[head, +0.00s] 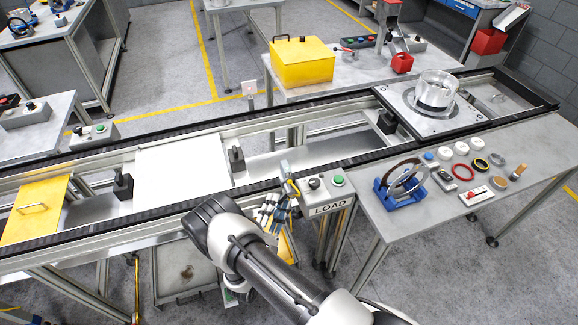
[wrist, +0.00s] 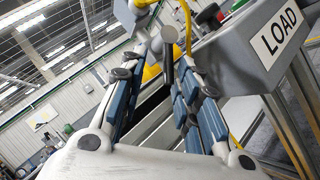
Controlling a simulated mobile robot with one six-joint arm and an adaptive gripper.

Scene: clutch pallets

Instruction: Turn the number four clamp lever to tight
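No lever marked four can be made out in either view. My gripper (head: 286,188) is at the left side of the grey LOAD control box (head: 327,203), by the front rail of the conveyor. In the wrist view my gripper (wrist: 168,65) has its two blue-padded fingers apart. A grey stem with a rounded end (wrist: 168,40) shows between the fingers; I cannot tell what it belongs to or whether they touch it. The LOAD box (wrist: 247,45) is close beside the right finger. A metal pallet (head: 402,112) with a clear cylinder (head: 437,88) sits on the conveyor at the right.
A side table (head: 400,225) holds a blue stand (head: 393,200), rings and small parts. A white plate (head: 182,165) and a yellow plate with a handle (head: 36,207) lie along the conveyor (head: 90,238). A yellow box (head: 302,64) stands on the bench behind.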

